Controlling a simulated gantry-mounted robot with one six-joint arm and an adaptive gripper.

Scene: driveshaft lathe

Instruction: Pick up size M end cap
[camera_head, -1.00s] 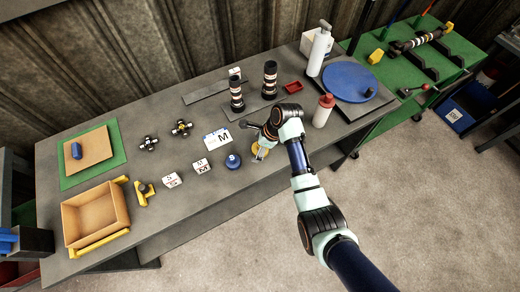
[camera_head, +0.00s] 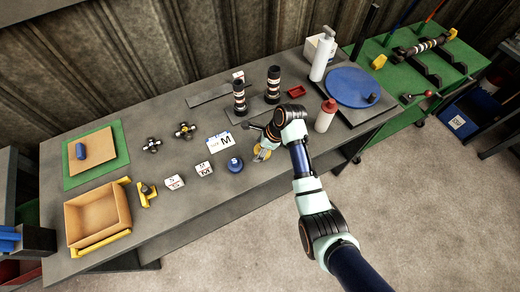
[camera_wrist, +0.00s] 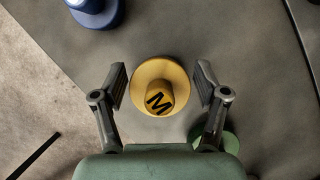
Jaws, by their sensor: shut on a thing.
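The size M end cap (camera_wrist: 157,90) is yellow, with a round flange and a black M on its raised middle. It stands on the grey table in the wrist view. My gripper (camera_wrist: 160,84) has one finger on each side of it, shut on it. In the head view my gripper (camera_head: 262,146) is low over the table, and the yellow end cap (camera_head: 262,154) shows partly beneath it.
A blue S cap (camera_head: 235,164) lies to the left. A green round piece (camera_wrist: 229,141) is partly hidden behind my right finger. A red-topped bottle (camera_head: 325,117) is to the right.

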